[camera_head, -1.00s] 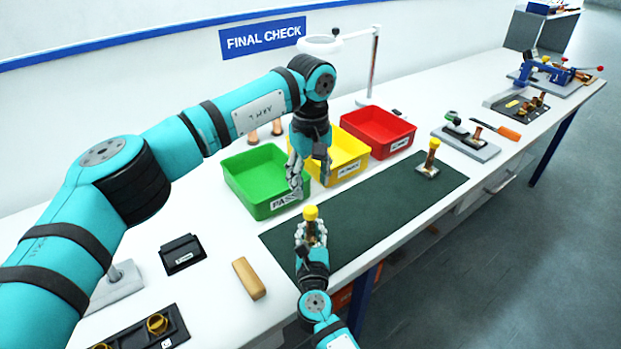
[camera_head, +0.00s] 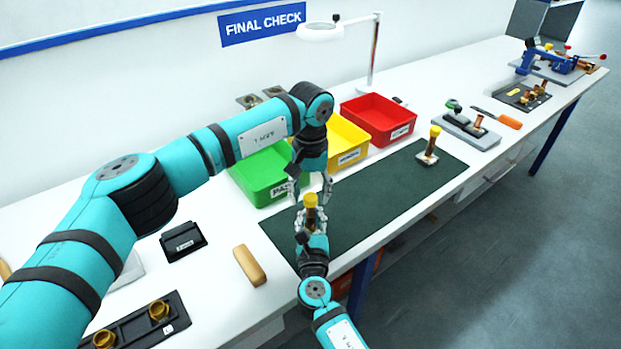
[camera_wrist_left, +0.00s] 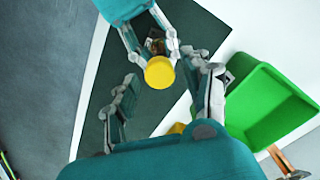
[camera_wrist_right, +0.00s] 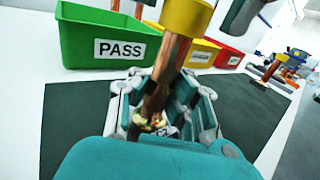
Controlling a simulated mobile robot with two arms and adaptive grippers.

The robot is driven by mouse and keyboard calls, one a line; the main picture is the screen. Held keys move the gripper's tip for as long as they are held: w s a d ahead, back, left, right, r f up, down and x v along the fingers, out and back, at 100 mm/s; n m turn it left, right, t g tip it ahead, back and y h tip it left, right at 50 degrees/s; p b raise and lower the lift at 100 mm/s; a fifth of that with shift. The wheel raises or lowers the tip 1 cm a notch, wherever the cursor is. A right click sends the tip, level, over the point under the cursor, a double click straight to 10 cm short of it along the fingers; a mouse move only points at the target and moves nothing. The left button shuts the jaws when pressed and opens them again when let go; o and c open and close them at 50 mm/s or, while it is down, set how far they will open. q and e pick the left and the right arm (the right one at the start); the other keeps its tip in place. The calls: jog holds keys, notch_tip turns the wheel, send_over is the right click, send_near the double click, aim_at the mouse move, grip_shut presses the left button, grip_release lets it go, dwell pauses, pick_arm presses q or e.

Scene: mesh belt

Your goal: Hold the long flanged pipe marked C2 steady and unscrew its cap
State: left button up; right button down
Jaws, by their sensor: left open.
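A copper pipe with a yellow cap (camera_head: 310,199) stands roughly upright in my right gripper (camera_head: 310,219), above the near left part of the dark green mat. The right wrist view shows the copper shaft (camera_wrist_right: 166,72) between the right fingers, with the cap at the top edge. My left gripper (camera_head: 311,187) is open just above the cap, its fingers on either side; in the left wrist view the cap (camera_wrist_left: 159,72) lies between the spread fingers, apart from them. A second yellow-capped copper pipe (camera_head: 434,146) stands on the mat further right.
Green (camera_head: 262,170), yellow (camera_head: 345,146) and red (camera_head: 378,119) bins stand behind the mat (camera_head: 385,198). A wooden block (camera_head: 249,265) and a black holder (camera_head: 183,241) lie to the left. The mat between the two pipes is clear.

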pick_arm(q)
jog(key=shift+f, duration=0.45)
pick_arm(e)
jog(key=shift+f, duration=0.1)
pick_arm(q)
jog(key=shift+c, duration=0.4)
